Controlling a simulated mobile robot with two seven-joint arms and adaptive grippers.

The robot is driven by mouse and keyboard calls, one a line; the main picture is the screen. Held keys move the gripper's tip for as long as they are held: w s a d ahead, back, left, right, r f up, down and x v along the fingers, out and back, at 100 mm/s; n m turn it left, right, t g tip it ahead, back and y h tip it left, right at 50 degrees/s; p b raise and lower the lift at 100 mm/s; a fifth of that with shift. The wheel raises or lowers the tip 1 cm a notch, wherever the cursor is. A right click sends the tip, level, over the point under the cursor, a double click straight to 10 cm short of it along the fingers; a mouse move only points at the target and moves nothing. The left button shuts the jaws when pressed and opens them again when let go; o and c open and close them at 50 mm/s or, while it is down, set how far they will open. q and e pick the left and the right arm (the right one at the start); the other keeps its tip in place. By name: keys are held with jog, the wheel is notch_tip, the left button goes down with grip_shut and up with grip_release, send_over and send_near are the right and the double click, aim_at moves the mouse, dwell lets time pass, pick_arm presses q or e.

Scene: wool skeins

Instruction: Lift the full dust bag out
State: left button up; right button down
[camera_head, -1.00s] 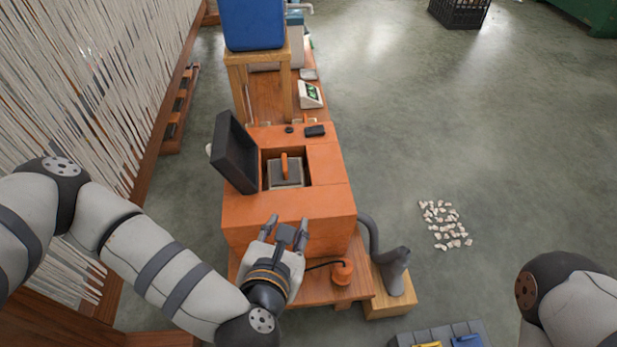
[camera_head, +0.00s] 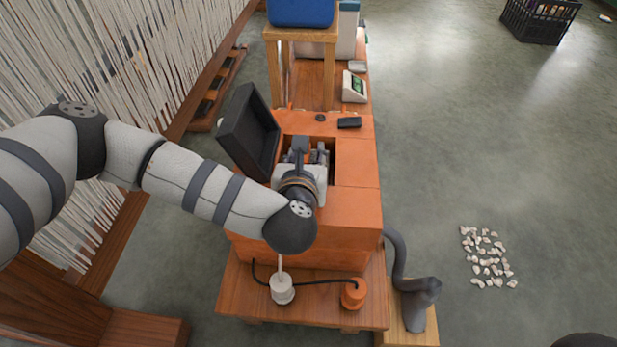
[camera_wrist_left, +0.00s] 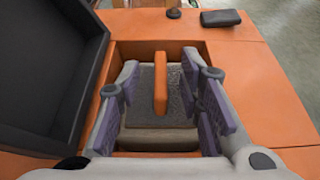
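The dust bag (camera_wrist_left: 171,97) is a grey block with an orange handle (camera_wrist_left: 160,82) standing up from its top. It sits inside the square opening of the orange machine (camera_head: 352,205), whose dark lid (camera_head: 247,135) stands open on the left. My left gripper (camera_wrist_left: 163,103) is open over the opening, its purple-padded fingers on either side of the handle and apart from it. In the head view my left gripper (camera_head: 311,155) covers most of the bag. My right gripper is not in view.
A blue bin (camera_head: 300,10) stands on a wooden stand behind the machine. A grey hose (camera_head: 402,268) is on the right, and an orange plug-like piece (camera_head: 353,293) with a cable lies in front.

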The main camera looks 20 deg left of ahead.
pick_arm(q)
jog(key=shift+w+r, duration=0.1)
grip_shut()
jog(key=shift+r, duration=0.1)
